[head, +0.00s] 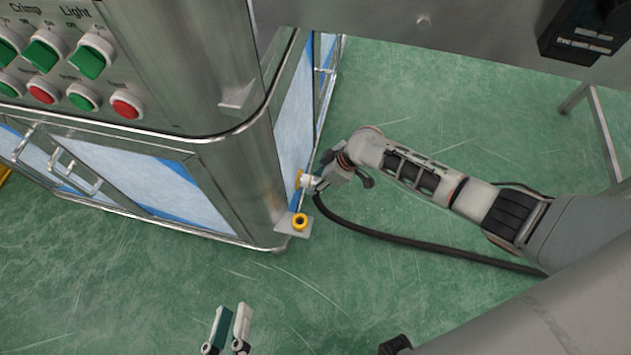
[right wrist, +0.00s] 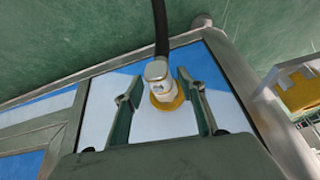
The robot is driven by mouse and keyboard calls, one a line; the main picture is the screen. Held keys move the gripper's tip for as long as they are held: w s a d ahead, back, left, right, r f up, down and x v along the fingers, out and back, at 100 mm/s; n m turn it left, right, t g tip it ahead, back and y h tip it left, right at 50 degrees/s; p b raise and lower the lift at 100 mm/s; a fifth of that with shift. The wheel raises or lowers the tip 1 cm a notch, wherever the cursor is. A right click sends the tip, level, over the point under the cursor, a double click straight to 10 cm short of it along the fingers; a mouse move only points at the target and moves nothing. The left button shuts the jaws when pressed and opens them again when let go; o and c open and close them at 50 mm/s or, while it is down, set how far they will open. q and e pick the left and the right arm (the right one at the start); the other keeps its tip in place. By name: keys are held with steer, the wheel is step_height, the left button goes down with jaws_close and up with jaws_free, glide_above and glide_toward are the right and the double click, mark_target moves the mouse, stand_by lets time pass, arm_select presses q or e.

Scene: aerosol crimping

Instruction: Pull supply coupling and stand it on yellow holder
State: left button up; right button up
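The supply coupling (right wrist: 158,75) is a silvery-white fitting with a black hose. It sits at a yellow ring port (right wrist: 168,101) on the cabinet's side panel. In the head view the coupling (head: 308,182) is at the cabinet corner. My right gripper (right wrist: 160,98) is open, its fingers on both sides of the coupling with gaps visible. In the head view the right gripper (head: 328,170) partly hides the coupling and hose end. The yellow holder (head: 300,222) is an empty ring on a small plate just below the port. My left gripper (head: 232,312) is open and empty over the floor, low in the view.
The steel cabinet (head: 180,100) with switches and buttons fills the upper left. The black hose (head: 400,238) runs right from the coupling, below my right arm. In the right wrist view the yellow holder (right wrist: 301,90) is at the right edge. The green floor (head: 420,300) is otherwise mostly clear.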

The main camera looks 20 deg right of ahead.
arm_select(q)
steer(key=shift+r, duration=0.2)
stand_by(0.6)
arm_select(e)
steer(key=shift+r, duration=0.1)
jaws_close()
arm_select(q)
steer(key=shift+s+f, duration=0.1)
arm_select(e)
steer(key=shift+w+d, duration=0.1)
steer(key=shift+d+p, duration=0.3)
steer(key=shift+d, duration=0.45)
arm_select(q)
steer(key=shift+w+r+t+p, duration=0.15)
steer(key=shift+w+r+p, duration=0.15)
steer(key=shift+r, duration=0.35)
steer(key=shift+w+r+t+p, duration=0.15)
steer(key=shift+w+r, duration=0.2)
steer(key=shift+r, duration=0.25)
arm_select(e)
steer(key=s+d, duration=0.3)
steer(key=shift+s+d, duration=0.15)
steer(key=shift+s, duration=0.05)
